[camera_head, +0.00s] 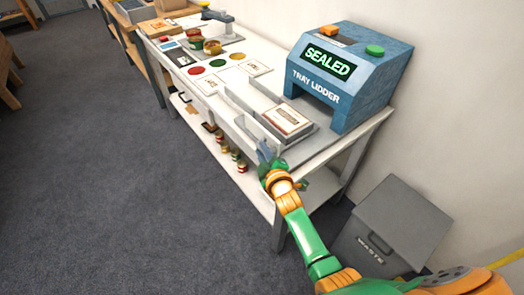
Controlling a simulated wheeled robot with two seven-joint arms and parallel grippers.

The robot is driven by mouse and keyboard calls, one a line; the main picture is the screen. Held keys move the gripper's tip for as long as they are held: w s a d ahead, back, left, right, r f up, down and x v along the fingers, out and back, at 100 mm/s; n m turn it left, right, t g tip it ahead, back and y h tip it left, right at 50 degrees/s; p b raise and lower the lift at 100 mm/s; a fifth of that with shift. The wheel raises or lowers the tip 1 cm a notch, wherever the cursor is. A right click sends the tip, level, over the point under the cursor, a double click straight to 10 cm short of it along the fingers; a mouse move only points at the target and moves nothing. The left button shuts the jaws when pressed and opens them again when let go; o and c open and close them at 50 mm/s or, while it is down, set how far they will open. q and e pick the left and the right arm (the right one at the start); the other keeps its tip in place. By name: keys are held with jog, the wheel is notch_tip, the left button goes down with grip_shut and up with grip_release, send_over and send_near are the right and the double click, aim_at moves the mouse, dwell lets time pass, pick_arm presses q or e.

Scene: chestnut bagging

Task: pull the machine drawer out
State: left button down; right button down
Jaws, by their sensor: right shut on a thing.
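The blue tray lidder machine (350,75) stands at the right end of the white table, its display reading SEALED. Its grey drawer (302,142) extends out of the front opening, with a labelled, lidded tray (287,120) on it. My right gripper (265,150) is at the drawer's front edge and is shut on what appears to be the drawer handle, which the fingers mostly hide. My right arm reaches in from the lower right. My left gripper is not in view.
A grey waste bin (392,225) stands on the floor right of the table. Coloured discs (205,66) and several jars or tins (212,46) are on the table's far part. More small jars (236,160) stand on the lower shelf. The floor (110,170) at left is clear.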

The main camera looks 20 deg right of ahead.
jog(key=shift+s+a+f, duration=0.1)
jog(key=shift+a+f, duration=0.1)
dwell(0.3)
jog(key=c, duration=1.1)
grip_release()
jog(key=shift+o, duration=1.3)
jog(key=shift+a, duration=0.15)
jog(key=shift+r, duration=0.1)
jog(key=p+v, duration=0.1)
jog(key=v, duration=0.6)
